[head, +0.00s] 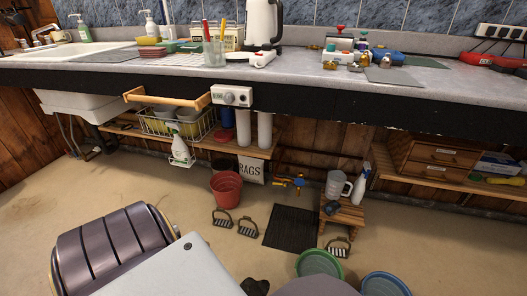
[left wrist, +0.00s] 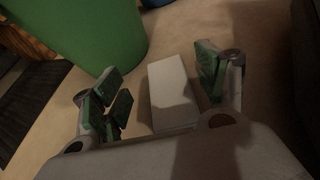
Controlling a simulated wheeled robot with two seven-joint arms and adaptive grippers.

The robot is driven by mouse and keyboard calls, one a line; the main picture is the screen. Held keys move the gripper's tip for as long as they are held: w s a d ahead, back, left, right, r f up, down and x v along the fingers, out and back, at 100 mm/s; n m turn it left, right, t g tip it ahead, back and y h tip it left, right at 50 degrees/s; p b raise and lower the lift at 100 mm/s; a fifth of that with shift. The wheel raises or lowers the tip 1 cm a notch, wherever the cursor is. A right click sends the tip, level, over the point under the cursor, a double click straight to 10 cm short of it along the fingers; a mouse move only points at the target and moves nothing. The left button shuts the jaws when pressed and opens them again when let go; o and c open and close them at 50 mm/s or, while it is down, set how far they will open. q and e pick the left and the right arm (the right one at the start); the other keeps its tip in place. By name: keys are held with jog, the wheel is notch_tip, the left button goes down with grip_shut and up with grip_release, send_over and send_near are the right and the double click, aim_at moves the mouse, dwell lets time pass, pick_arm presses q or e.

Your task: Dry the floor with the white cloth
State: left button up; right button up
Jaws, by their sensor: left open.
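In the left wrist view my left gripper (left wrist: 162,78) is open over the floor, its green-padded fingers spread wide. A white folded rectangle, which looks like the cloth (left wrist: 172,92), lies between the fingers, with a visible gap on each side. Part of it is in shadow, and its lower end reaches the gripper's palm edge in the picture. The head view does not clearly show the cloth or my left gripper. My right gripper is in neither view.
A green tub (head: 320,263) stands close to my left gripper, also in the left wrist view (left wrist: 90,30). A blue tub (head: 386,285) is beside it. A black mat (head: 291,229), red bucket (head: 226,189), stirrups (head: 222,219) and wooden stool (head: 343,213) stand below the counter (head: 150,70).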

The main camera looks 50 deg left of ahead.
pick_arm(q)
jog(key=shift+s+a, duration=0.1)
jog(key=v, duration=1.1)
jog(key=shift+s+a, duration=0.2)
jog(key=shift+s, duration=0.1)
dwell(0.4)
jog(key=shift+w+r, duration=0.15)
dwell(0.9)
jog(key=w+r+n+y, duration=0.4)
jog(key=w+r+n, duration=0.3)
jog(key=n, duration=0.4)
jog(key=w+r+n+y, duration=0.4)
jog(key=w+r+n, duration=0.1)
jog(key=w+n, duration=0.5)
jog(key=s+d+r+n+g, duration=0.3)
jog(key=s+r+n, duration=0.1)
jog(key=r+n, duration=0.6)
jog(key=s+d+r+n+g, duration=0.3)
jog(key=s+r+n+g, duration=0.1)
jog(key=r+n, duration=0.6)
jog(key=shift+s+d+r+h+p, duration=0.4)
jog(key=shift+s+r, duration=0.25)
jog(key=shift+r, duration=0.25)
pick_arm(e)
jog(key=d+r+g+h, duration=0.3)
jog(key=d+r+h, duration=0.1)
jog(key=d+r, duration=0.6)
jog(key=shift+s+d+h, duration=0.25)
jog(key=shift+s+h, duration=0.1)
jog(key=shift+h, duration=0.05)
